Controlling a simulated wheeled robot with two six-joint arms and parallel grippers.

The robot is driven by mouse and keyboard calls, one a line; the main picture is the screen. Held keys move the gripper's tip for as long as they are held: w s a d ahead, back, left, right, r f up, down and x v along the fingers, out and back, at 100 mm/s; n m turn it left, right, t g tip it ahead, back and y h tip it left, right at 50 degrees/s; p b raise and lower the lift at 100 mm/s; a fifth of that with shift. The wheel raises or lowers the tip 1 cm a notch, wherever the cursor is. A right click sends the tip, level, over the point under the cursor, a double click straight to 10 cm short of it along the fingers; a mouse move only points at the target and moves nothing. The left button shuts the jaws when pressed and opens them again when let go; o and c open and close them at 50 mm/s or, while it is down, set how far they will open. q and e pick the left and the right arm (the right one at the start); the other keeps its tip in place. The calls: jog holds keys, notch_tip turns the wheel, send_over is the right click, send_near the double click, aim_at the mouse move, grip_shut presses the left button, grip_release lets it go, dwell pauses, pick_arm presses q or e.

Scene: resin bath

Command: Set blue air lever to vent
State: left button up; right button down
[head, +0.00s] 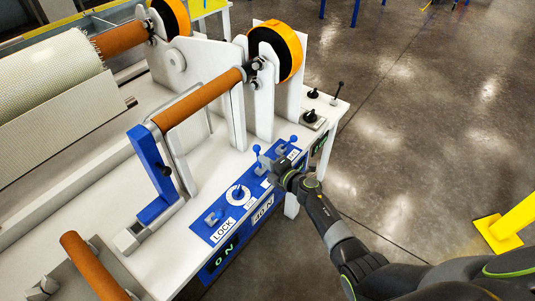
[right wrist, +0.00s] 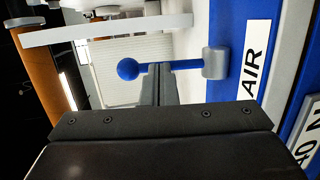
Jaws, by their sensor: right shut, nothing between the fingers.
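The blue air lever (head: 257,150) stands upright on the blue control panel. In the right wrist view, the lever (right wrist: 182,65) is a blue rod with a round ball end, set in a grey hub beside the AIR label (right wrist: 254,60). My right gripper (head: 268,163) is at this lever and hides part of the panel. In the right wrist view, the fingers of the right gripper (right wrist: 158,72) are shut and empty. Their tips are at the rod, between ball and hub; I cannot tell whether they touch it. My left gripper is out of view.
Another blue lever (head: 293,139) stands close to the right. A round dial (head: 238,193) and the LOCK label (head: 223,230) are to the left. A blue crank arm (head: 152,180) and an orange-brown roller (head: 198,98) are behind. Open floor (head: 400,120) is at right.

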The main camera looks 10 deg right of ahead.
jog(key=w+g+p, duration=0.1)
jog(key=p, duration=0.1)
jog(key=shift+a+r+h+p, duration=0.3)
jog(key=shift+a+r+p, duration=0.05)
jog(key=shift+p, duration=0.05)
jog(key=shift+w+a+p, duration=0.25)
jog(key=shift+p, duration=0.15)
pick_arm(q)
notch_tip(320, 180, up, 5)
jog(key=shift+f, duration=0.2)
pick_arm(e)
jog(key=shift+w+f, duration=0.1)
jog(key=shift+w+a, duration=0.2)
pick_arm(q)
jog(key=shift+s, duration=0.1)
pick_arm(e)
jog(key=shift+w+a+r, duration=0.1)
jog(key=shift+r, duration=0.1)
